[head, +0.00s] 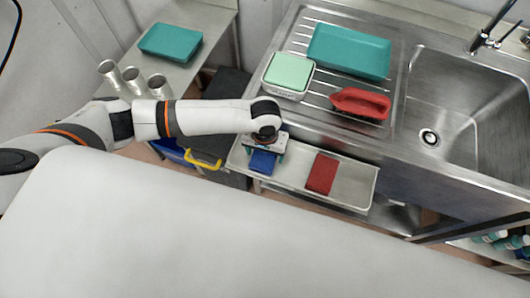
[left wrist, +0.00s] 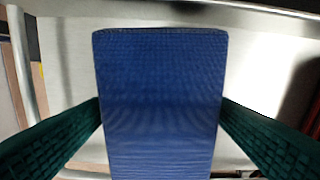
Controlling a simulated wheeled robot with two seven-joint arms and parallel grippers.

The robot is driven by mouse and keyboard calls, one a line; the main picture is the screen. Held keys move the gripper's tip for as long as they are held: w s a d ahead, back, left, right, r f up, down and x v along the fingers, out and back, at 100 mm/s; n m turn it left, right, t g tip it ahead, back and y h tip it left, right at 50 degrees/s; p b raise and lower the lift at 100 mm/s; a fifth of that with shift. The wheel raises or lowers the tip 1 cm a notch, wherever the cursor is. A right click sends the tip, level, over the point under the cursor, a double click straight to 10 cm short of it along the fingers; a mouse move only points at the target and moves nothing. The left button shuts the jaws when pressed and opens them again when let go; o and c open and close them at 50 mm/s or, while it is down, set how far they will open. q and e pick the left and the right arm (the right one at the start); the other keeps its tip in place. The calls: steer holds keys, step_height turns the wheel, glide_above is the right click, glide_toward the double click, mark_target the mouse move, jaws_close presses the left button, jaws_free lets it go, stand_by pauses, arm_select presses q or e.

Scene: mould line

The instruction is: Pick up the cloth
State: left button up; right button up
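A blue cloth (head: 263,161) is at the left part of a metal shelf tray (head: 294,180) in front of the sink unit. A red cloth (head: 321,173) lies on the same tray to its right. My left gripper (head: 268,147) is over the blue cloth, pointing down. In the left wrist view the blue cloth (left wrist: 161,90) fills the space between the two dark green fingers, which meet its side edges with no visible gap. I cannot tell whether it is clear of the tray. My right gripper is not in view.
On the drainboard stand a teal tray (head: 348,51), a white box with a green top (head: 288,75) and a red tool (head: 360,103). The sink (head: 470,110) is at right. Metal cups (head: 133,80) and another teal tray (head: 170,42) stand on the left table. A yellow handle (head: 203,160) sits below my arm.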

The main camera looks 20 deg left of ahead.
arm_select(q)
steer(key=c, duration=0.9)
steer(key=shift+o, duration=0.2)
steer(key=shift+r, duration=0.1)
step_height(320, 180, up, 18)
steer(key=b, duration=0.1)
